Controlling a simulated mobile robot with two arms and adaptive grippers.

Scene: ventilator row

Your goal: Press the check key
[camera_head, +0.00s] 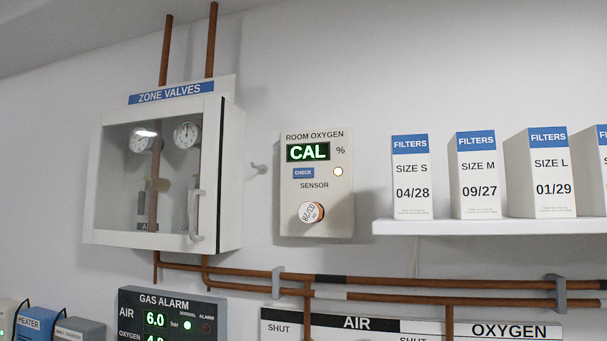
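The blue check key (304,173), labelled CHECK, sits on the front of the beige room oxygen monitor (317,220) on the wall. The monitor's green display (308,152) reads CAL, with a % sign beside it. A small round lamp (338,171) right of the key glows pale with an orange rim. Neither of my grippers is in view, and nothing covers the key.
A glass-fronted zone valves cabinet (232,180) juts from the wall on the left. A shelf (480,227) with several filter boxes stands to the right. Copper pipes (400,282) run below the monitor, above a gas alarm panel (207,305).

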